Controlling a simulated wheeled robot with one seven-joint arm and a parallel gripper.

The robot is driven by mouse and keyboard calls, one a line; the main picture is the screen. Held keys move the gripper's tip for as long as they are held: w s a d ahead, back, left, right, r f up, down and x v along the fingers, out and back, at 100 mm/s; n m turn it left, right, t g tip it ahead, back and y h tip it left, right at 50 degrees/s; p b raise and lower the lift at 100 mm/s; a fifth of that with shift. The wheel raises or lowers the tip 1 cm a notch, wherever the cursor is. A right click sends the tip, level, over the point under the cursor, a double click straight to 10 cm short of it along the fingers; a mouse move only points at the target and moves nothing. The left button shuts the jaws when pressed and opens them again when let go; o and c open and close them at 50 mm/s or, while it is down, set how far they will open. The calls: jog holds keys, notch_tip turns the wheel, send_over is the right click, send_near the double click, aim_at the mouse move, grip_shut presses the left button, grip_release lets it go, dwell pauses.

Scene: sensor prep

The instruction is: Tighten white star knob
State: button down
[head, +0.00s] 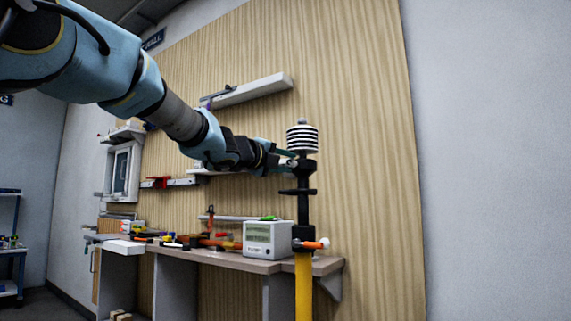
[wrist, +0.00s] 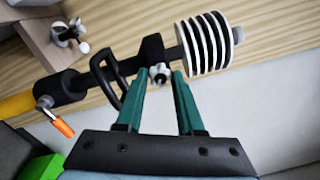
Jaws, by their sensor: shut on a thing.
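The white star knob (wrist: 160,74) sits on the black clamp block of an upright post, just below the striped sensor shield (head: 302,138). It also shows, small, in the head view (head: 292,163). My gripper (wrist: 160,78) has its two green fingers around the knob, one on each side, shut on it. In the head view my gripper (head: 286,160) reaches the post from the left. In the wrist view the post (wrist: 118,68) lies slanted, with the shield (wrist: 208,43) at upper right. How tightly the knob is screwed in cannot be seen.
A black looped bracket (wrist: 108,80) stands close to the left finger. Lower on the post is an orange-tipped lever (head: 316,244) above the yellow section (head: 303,285). A white meter box (head: 268,240) and tools are on the bench (head: 205,256). Right of the post is free.

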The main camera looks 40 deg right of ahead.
jog(key=c, duration=0.5)
grip_release()
jog(key=v, duration=1)
jog(key=shift+a, duration=0.4)
